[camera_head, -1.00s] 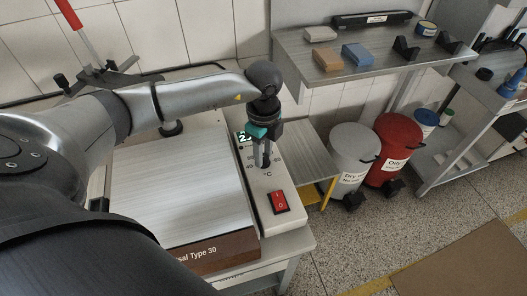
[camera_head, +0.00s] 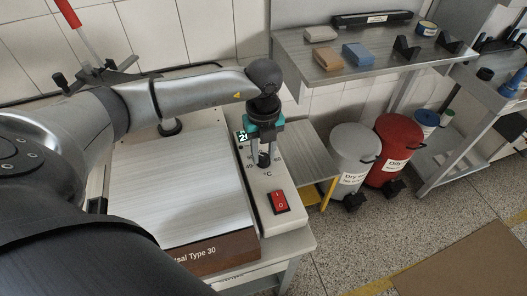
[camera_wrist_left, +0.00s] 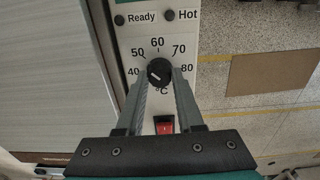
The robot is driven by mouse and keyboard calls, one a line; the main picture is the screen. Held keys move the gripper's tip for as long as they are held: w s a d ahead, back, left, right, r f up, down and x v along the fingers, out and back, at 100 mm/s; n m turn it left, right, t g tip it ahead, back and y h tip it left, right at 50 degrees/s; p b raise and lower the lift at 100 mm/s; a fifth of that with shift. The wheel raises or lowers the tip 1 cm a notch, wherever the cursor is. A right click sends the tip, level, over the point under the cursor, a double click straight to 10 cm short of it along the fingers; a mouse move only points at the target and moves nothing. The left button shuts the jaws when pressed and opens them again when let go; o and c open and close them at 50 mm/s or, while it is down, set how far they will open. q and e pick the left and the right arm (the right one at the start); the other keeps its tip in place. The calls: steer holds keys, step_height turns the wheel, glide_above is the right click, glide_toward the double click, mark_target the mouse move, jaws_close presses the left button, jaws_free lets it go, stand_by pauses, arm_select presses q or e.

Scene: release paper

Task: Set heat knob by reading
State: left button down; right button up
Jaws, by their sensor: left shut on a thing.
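The heat knob (camera_wrist_left: 159,71) is black and round, with a white mark that appears to point to the lower left, below the 40 mark. Its scale, 40 to 80 °C, is printed on the white control panel (camera_head: 284,220). My left gripper (camera_head: 264,157) comes down from above and is shut on the knob, one finger on each side, as the left wrist view (camera_wrist_left: 159,75) shows. The digital display (camera_head: 242,136) is partly hidden by the gripper; a digit that looks like 2 shows.
A red rocker switch (camera_head: 279,201) sits below the knob. The hot plate's flat metal top (camera_head: 180,190) lies left of the panel. Ready and Hot lamps (camera_wrist_left: 119,19) are above the scale. A shelf (camera_head: 350,60) with blocks, a grey bin (camera_head: 350,150) and a red bin (camera_head: 397,150) stand to the right.

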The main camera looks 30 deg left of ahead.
mark_target(264, 157)
stand_by(0.4)
arm_select(q)
steer(key=c, duration=0.5)
jaws_free()
steer(key=shift+c, duration=0.2)
step_height(264, 157, up, 15)
steer(key=p, duration=0.1)
steer(key=shift+r, duration=0.15)
